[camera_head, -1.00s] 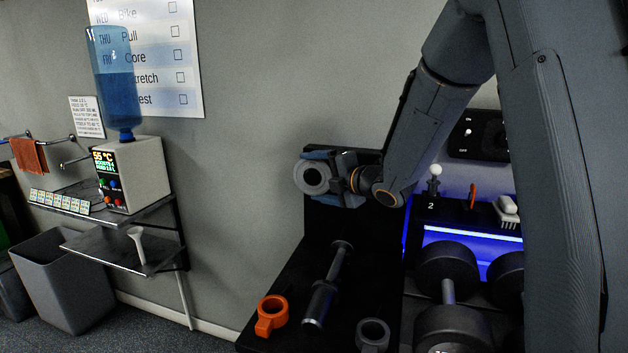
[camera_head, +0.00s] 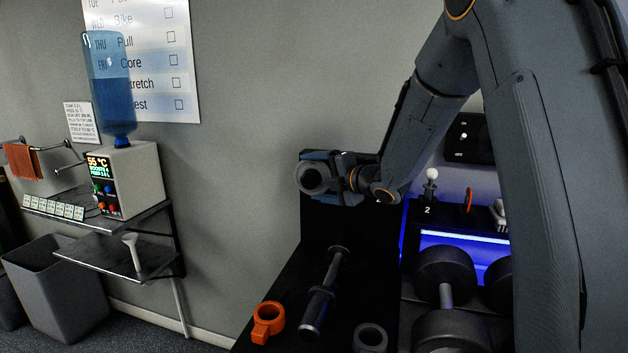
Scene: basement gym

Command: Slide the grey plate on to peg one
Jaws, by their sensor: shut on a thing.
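My gripper (camera_head: 335,178) is shut on the grey plate (camera_head: 309,179), a ring with a round hole, and holds it in the air in front of the black upright board (camera_head: 325,228). The hole faces roughly towards the camera. I cannot make out peg one; no peg marked 1 shows clearly, and my gripper and arm cover part of the area. A spot marked 2 with a white ball-topped post (camera_head: 430,185) stands on the blue-lit rack to the right.
A black bench (camera_head: 276,288) below bears an orange ring piece (camera_head: 267,322), a dark handled bar (camera_head: 320,297) and another grey ring piece (camera_head: 370,337). Dumbbells (camera_head: 444,275) lie right. A wall shelf (camera_head: 152,224) with a water dispenser (camera_head: 127,180) stands left; the wall between is clear.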

